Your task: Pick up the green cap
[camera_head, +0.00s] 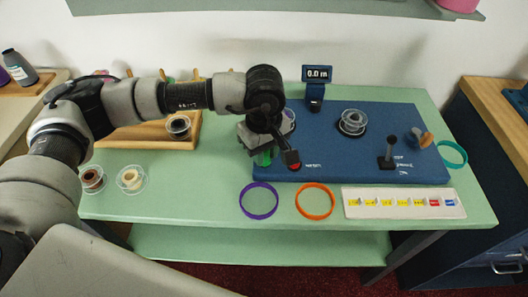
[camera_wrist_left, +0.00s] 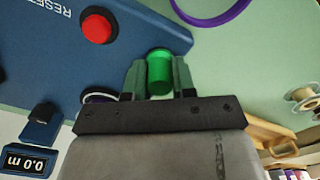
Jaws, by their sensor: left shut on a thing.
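The green cap (camera_wrist_left: 159,72) is a small bright green cylinder, seen in the left wrist view between the two fingers of my left gripper (camera_wrist_left: 160,80). The fingers press on it from both sides, so the gripper is shut on it. In the head view my left gripper (camera_head: 265,157) points down at the left edge of the blue measuring board (camera_head: 330,172). A bit of green shows at its tips there, and the wrist hides most of it. I cannot tell how far the cap is above the counter. My right gripper is not in view.
A red button (camera_wrist_left: 96,29) sits on the board close to the gripper. A purple ring (camera_head: 258,201) and an orange ring (camera_head: 314,201) lie in front, left of a label strip (camera_head: 404,203). Spools (camera_head: 131,179) lie at left. A display (camera_head: 317,74) stands behind.

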